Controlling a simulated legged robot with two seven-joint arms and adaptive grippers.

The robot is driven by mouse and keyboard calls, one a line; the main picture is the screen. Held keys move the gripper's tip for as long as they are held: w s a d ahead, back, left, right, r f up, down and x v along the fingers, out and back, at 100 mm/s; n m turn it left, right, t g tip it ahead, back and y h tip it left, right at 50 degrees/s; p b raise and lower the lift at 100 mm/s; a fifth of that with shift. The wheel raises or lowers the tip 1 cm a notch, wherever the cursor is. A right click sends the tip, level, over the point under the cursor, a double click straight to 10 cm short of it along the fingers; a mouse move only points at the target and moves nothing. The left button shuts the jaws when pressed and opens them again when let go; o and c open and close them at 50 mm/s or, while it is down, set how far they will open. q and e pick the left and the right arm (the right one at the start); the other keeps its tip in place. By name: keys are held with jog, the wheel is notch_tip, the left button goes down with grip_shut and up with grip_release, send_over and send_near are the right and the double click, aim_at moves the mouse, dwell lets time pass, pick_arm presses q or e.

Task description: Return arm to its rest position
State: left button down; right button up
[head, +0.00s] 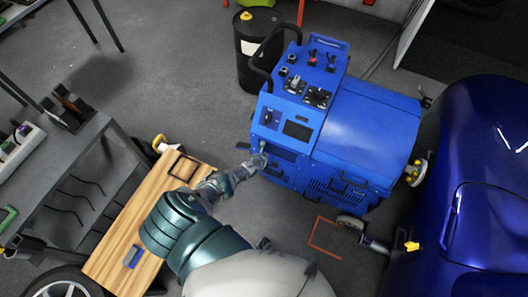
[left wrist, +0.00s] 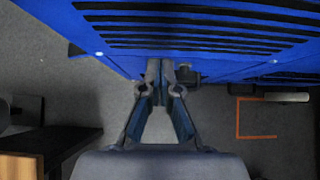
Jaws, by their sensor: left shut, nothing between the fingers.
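My left arm reaches in from the bottom of the head view. Its left gripper (head: 258,161) is at the lower left side of the blue dynamometer machine (head: 368,130). In the left wrist view the left gripper (left wrist: 161,65) has its two fingertips together, with nothing between them. The slotted blue panel of the machine (left wrist: 200,25) fills the top of that view, close beyond the fingertips. I cannot tell whether they touch it. My right gripper is in neither view.
A wooden-topped bench (head: 128,222) stands left of my arm, with a blue object (head: 133,257) on it. A dark blue car (head: 470,190) is at the right. A black drum (head: 255,50) stands behind the machine. Grey floor (head: 200,90) is free at upper left of the machine.

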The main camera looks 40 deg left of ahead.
pick_arm(q)
jog(key=s+d+f+n+g, duration=0.2)
jog(key=s+d+f+n, duration=0.2)
jog(key=s+n, duration=0.6)
jog(key=s+d+f+n+g+h, duration=0.1)
jog(key=s+d+f+n+g, duration=0.2)
jog(key=s+d+n, duration=0.5)
jog(key=s+d+f+n+g+h+p, duration=0.1)
jog(key=s+d+f+n, duration=0.5)
jog(key=s, duration=2.1)
jog(key=shift+d+n+g, duration=0.55)
jog(key=shift+n+g, duration=0.35)
jog(key=shift+n, duration=2.5)
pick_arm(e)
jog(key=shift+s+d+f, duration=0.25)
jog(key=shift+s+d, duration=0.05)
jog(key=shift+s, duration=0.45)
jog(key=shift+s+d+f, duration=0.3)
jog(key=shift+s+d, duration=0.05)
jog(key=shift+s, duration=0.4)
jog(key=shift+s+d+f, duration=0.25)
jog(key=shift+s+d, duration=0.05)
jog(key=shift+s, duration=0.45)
